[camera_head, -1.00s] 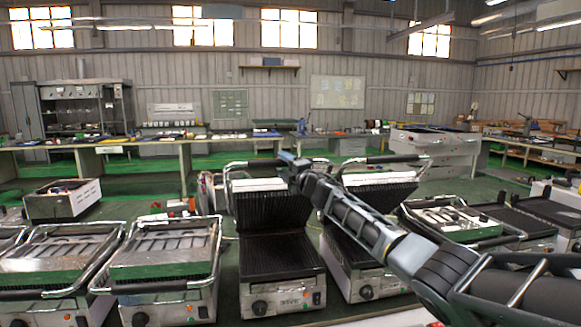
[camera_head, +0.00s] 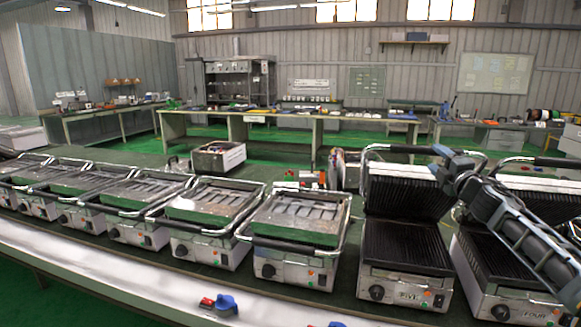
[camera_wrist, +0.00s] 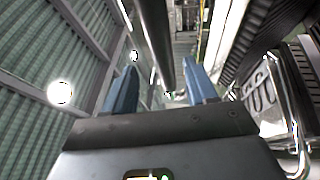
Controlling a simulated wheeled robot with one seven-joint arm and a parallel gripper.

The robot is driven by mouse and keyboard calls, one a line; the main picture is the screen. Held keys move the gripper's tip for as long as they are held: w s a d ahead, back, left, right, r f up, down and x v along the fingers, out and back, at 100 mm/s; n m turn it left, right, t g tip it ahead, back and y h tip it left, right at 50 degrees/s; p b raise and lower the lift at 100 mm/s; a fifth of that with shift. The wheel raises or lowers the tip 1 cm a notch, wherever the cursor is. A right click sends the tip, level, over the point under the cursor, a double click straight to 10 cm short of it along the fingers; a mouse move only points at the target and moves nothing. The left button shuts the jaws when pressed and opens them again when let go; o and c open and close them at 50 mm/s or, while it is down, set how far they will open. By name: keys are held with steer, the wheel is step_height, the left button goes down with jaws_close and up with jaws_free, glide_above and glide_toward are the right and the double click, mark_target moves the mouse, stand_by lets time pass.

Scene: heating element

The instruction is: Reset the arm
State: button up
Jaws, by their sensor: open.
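My gripper (camera_head: 445,160) is at the right end of the black handle (camera_head: 400,148) of the open grill marked FIVE (camera_head: 405,240). The lid of this grill stands raised, with ribbed black plates showing. In the wrist view, my two blue fingers (camera_wrist: 162,88) are apart. A dark round bar (camera_wrist: 153,35), seemingly this handle, runs between them; whether they touch it I cannot tell. My arm reaches in from the right edge, across the raised lid of the open grill marked FOUR (camera_head: 500,314).
A red and blue button (camera_head: 222,304) sits on the pale front ledge (camera_head: 120,290). A long workbench (camera_head: 240,130) stands behind, with green floor between.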

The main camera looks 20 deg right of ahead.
steer(key=s+a+f+m+y, duration=0.1)
steer(key=s+a+f+m, duration=0.15)
steer(key=a+f, duration=0.65)
steer(key=s+a+f+m+y, duration=0.1)
steer(key=a+f+m+y, duration=0.2)
steer(key=a, duration=1.1)
steer(key=s+a+f+m+h, duration=0.1)
steer(key=s+a+f+m, duration=0.25)
steer(key=s+a, duration=0.35)
steer(key=s+a+f+m, duration=0.2)
steer(key=s+a+f, duration=0.35)
steer(key=a, duration=0.25)
steer(key=s+a+f+m+g, duration=0.1)
steer(key=s+a+m, duration=0.1)
steer(key=s, duration=0.6)
steer(key=s+a+f+m, duration=0.1)
steer(key=s+a+f, duration=0.15)
steer(key=s, duration=0.65)
steer(key=s+a+f+m+g, duration=0.1)
steer(key=s+a+m, duration=0.15)
steer(key=s, duration=0.55)
steer(key=s+d+r+g, duration=0.1)
steer(key=s+r, duration=0.3)
steer(key=s, duration=0.6)
steer(key=s+d+r+g, duration=0.2)
steer(key=s+d+r, duration=0.1)
steer(key=s, duration=0.7)
steer(key=shift+s+d+r+y, duration=0.3)
steer(key=shift+r+y, duration=0.1)
steer(key=shift+r, duration=0.1)
